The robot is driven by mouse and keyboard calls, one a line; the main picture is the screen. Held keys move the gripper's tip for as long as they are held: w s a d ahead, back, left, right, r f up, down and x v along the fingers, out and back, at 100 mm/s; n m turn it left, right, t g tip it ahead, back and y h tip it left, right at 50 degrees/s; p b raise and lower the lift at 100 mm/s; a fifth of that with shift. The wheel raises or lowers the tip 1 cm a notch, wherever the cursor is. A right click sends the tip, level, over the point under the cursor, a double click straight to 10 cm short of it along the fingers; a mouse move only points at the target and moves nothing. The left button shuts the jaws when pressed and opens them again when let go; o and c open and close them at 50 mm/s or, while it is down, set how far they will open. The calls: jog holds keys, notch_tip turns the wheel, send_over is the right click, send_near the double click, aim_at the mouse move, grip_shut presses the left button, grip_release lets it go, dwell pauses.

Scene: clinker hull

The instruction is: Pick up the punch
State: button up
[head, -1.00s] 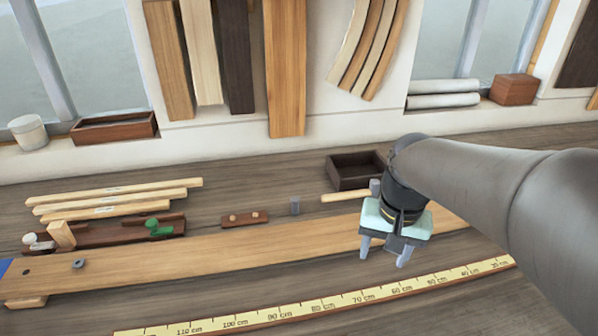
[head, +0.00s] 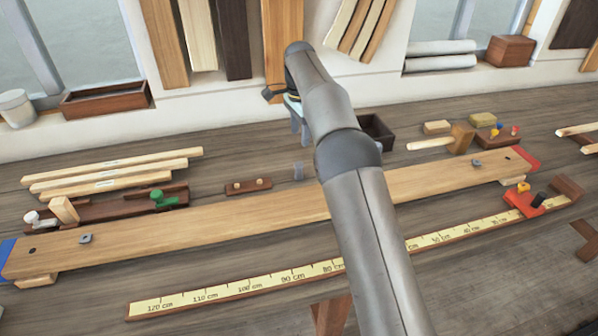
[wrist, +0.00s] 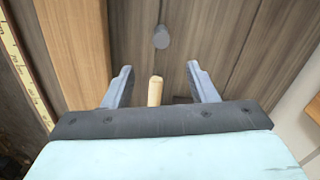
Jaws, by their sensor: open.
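The punch appears to be the small grey upright cylinder (head: 298,171) on the bench behind the long plank. In the wrist view the grey cylinder (wrist: 161,37) lies ahead of the fingertips, near the top middle. My gripper (head: 300,128) is open and raised above the bench, partly hidden behind my arm in the head view. In the wrist view my gripper (wrist: 159,66) has its two fingers apart with nothing held. The end of a wooden handle (wrist: 155,91) shows below, between the fingers.
A long plank (head: 220,222) and a yellow ruler (head: 235,290) run along the bench. A small dark block with two knobs (head: 248,186) lies left of the grey cylinder. A wooden mallet (head: 461,138) and a dark open box (head: 376,133) stand to the right.

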aim_at(299, 164)
notch_tip(299, 164, down, 10)
jog(key=shift+r+p, duration=0.15)
jog(key=shift+p, duration=0.45)
jog(key=shift+a+f+p, duration=0.15)
jog(key=shift+f+p, duration=0.9)
jog(key=shift+f, duration=1.55)
grip_shut()
